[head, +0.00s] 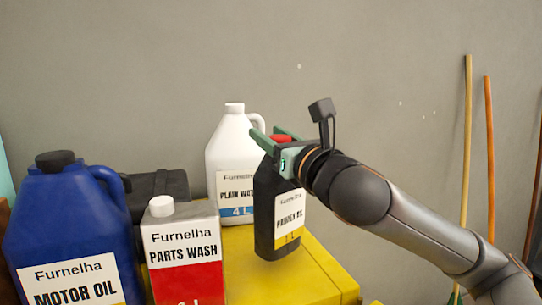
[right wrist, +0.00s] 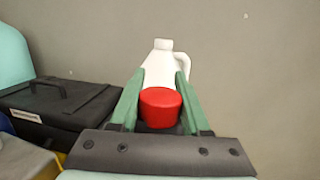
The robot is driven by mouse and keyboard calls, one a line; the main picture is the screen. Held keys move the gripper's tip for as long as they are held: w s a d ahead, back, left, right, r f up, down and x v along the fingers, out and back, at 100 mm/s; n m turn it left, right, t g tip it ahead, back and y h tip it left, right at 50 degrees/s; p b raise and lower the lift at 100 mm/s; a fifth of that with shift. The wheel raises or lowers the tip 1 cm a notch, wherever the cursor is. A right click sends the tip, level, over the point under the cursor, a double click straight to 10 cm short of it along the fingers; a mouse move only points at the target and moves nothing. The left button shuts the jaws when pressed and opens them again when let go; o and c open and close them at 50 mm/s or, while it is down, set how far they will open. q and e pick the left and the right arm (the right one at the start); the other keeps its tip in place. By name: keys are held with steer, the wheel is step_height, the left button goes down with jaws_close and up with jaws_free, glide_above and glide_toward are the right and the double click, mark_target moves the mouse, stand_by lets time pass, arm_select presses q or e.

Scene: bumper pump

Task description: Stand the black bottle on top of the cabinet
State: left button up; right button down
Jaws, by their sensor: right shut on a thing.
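The black bottle (head: 266,213) has a red cap and a white and yellow label. My right gripper (head: 270,141) is shut on it near the cap, and the red cap (right wrist: 161,106) shows between the green fingers in the right wrist view. My left gripper is not in view.
A white jug (head: 230,142) stands behind the bottle. A blue motor oil jug (head: 66,220) and a red and white parts wash can (head: 182,245) stand at left. A black case (right wrist: 62,103) lies behind them. Poles (head: 466,150) lean at the right wall.

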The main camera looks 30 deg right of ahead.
steer(key=shift+f+b, duration=0.3)
steer(key=shift+f, duration=1.1)
steer(key=c, duration=0.8)
jaws_free()
steer(key=shift+f, duration=0.3)
steer(key=shift+c, duration=0.2)
steer(key=o, duration=0.5)
steer(key=shift+r, duration=0.1)
